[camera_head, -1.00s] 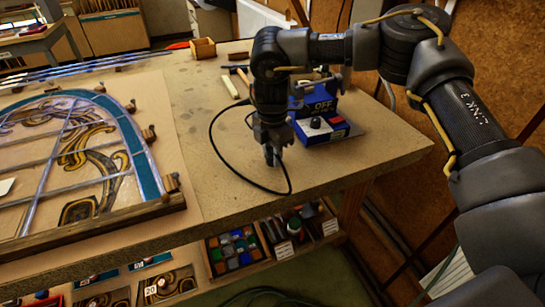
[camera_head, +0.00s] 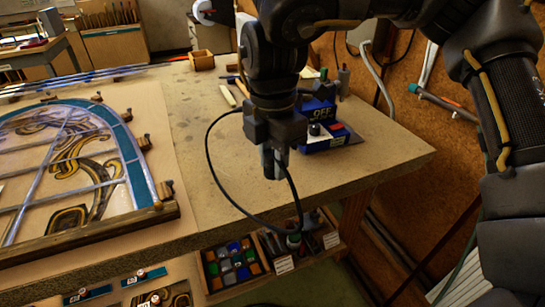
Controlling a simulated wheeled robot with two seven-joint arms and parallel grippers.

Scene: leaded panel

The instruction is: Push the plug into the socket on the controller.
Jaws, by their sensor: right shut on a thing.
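A black cable (camera_head: 240,208) loops down from the gripper, past the bench's front edge. The socket cannot be made out. My left gripper is not in view.
The bench (camera_head: 205,130) carries a leaded panel (camera_head: 75,165) in a wooden frame at the left. A small wooden box (camera_head: 201,60) and hand tools lie behind the gripper. A tray of coloured glass (camera_head: 235,265) sits below the front edge. The bench's front right corner is clear.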

